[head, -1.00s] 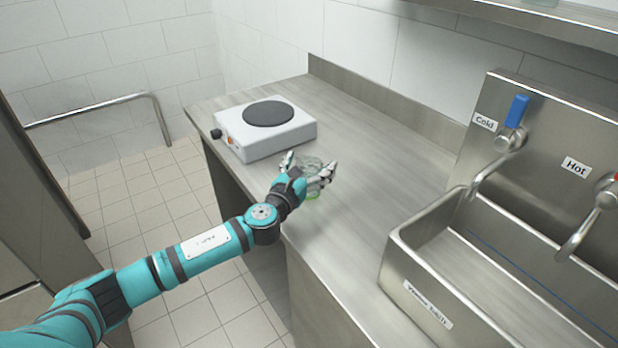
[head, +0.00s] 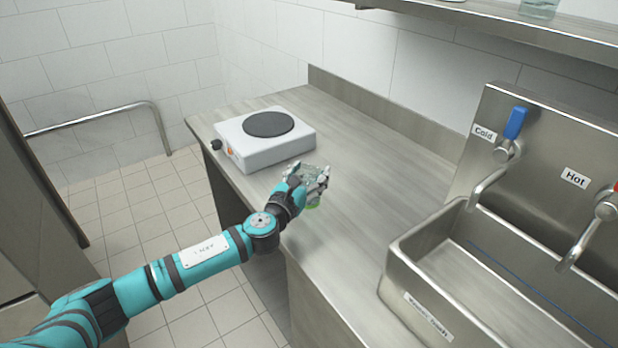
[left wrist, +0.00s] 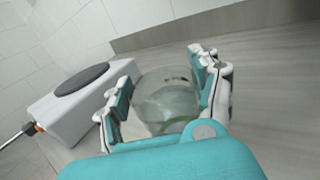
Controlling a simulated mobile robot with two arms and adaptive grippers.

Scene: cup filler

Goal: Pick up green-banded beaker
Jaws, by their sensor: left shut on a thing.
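The green-banded beaker (head: 311,173) is clear glass with a green band low on it, over the steel counter just in front of the hot plate. My left gripper (head: 308,182) is shut around its sides and hides much of it in the head view. In the left wrist view the beaker (left wrist: 166,95) sits between the two fingers of the gripper (left wrist: 165,100), roughly upright. I cannot tell whether its base touches the counter. My right gripper is not in view.
A white hot plate (head: 265,146) with a dark round top stands behind the beaker. A steel sink (head: 425,250) with cold and hot taps is at the right. Another glass vessel (head: 539,8) stands on the shelf above. The counter between is clear.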

